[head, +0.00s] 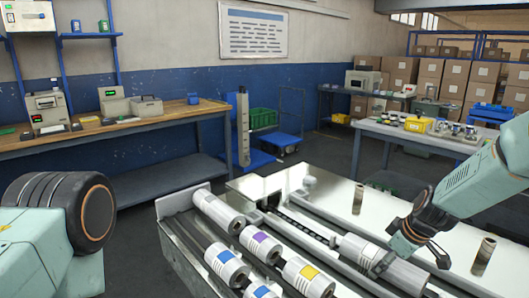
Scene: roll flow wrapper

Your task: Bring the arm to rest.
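My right gripper (415,262) comes in from the right and hangs above the flow wrapper (285,182). Its fingers are spread with nothing visible between them. A white roll (360,252) lies on the wrapper just left of the fingers; whether they touch it I cannot tell. My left arm shows only as links at the lower left, and its gripper is out of view. Several labelled white rolls lie on the rack in front, with blue (226,266), purple (261,243) and yellow (308,275) labels among them.
Two short brownish cylinders stand on the wrapper's top, one at the back (358,198) and one at the right (484,255). A workbench (150,126) runs along the left wall. A table with a yellow bin (418,124) stands behind at right.

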